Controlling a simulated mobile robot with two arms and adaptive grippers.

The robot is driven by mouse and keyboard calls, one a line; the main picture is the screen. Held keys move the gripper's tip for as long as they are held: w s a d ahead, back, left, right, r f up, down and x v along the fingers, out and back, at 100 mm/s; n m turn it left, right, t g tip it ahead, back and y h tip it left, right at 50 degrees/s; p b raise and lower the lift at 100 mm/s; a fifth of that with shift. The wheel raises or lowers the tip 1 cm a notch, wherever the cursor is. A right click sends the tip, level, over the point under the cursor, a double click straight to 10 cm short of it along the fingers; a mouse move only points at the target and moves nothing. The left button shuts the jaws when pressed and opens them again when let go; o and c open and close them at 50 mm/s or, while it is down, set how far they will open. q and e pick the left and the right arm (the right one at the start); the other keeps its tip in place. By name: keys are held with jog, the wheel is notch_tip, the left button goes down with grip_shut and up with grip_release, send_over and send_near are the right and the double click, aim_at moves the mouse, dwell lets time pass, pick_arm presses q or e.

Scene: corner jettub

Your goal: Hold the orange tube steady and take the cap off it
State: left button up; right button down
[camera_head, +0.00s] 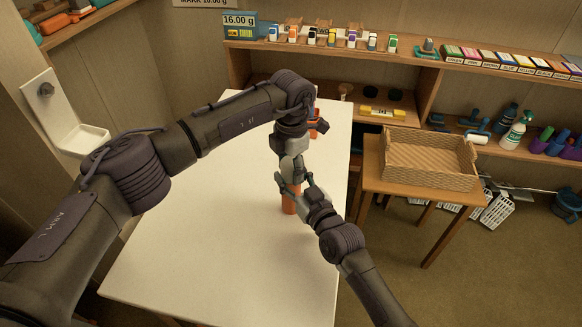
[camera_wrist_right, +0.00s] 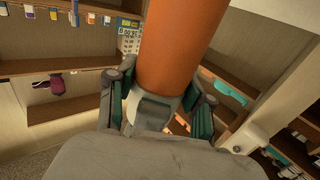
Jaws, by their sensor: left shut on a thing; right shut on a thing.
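My right gripper (camera_head: 291,187) comes in from the lower right and is shut around the tube. In the right wrist view the tube (camera_wrist_right: 177,45) rises large between the fingers of this gripper (camera_wrist_right: 160,105). My left gripper (camera_head: 291,168) points down from above, directly over the tube, and is shut at its top end.
The white table (camera_head: 225,250) is clear in front and to the left. An orange-red object (camera_head: 321,126) stands farther back, partly behind my left wrist. A wicker tray (camera_head: 430,178) sits on a small wooden table at right. Shelves with bottles and boxes (camera_head: 505,60) line the back.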

aim_at(291, 161)
pick_arm(q)
jog(key=shift+n, duration=1.6)
jog(key=o, duration=1.3)
jog(key=shift+r, duration=2.25)
pick_arm(e)
jog(key=shift+c, duration=1.8)
grip_release()
